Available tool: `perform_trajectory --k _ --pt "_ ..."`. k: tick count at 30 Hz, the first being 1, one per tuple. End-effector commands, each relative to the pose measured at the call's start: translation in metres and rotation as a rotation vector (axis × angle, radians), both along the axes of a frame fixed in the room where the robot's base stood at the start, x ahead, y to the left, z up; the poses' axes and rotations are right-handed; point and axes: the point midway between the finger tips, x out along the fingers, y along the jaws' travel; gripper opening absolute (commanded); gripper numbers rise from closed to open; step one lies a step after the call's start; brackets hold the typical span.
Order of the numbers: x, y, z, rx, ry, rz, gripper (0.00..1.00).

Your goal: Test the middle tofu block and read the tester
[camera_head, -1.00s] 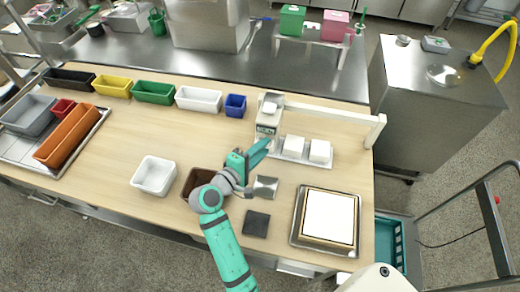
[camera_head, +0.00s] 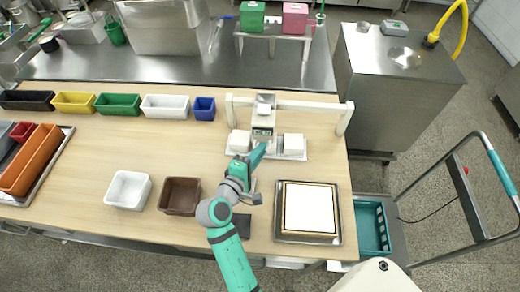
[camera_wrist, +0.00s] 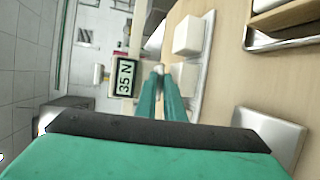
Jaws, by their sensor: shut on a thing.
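The tester (camera_head: 263,118) is a white device on a rail, between the left tofu block (camera_head: 239,141) and the right tofu block (camera_head: 293,145), over the middle place. In the wrist view its display (camera_wrist: 125,78) reads 35 N, turned sideways. The middle tofu block is hidden in the head view. A white block (camera_wrist: 183,76) beside my fingers in the wrist view appears to be it, partly covered. The right block (camera_wrist: 188,35) is beyond it. My gripper (camera_head: 258,152), also in the wrist view (camera_wrist: 160,80), is shut on a small white part at the tester's front.
A tray (camera_head: 336,228) with a framed white slab lies right of my arm. A white bin (camera_head: 128,190) and a brown bin (camera_head: 180,195) stand to the left. Coloured bins line the back edge. The left-middle tabletop is clear.

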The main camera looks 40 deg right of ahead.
Motion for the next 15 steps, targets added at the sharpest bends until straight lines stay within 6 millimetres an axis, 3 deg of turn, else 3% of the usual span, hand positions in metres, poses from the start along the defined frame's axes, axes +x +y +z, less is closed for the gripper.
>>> perform_trajectory --k 13,15 --pt "-0.0036 -0.0004 -0.0018 0.001 0.004 0.011 0.00" --pt "-0.0035 -0.0003 -0.0017 0.001 0.004 0.011 0.23"
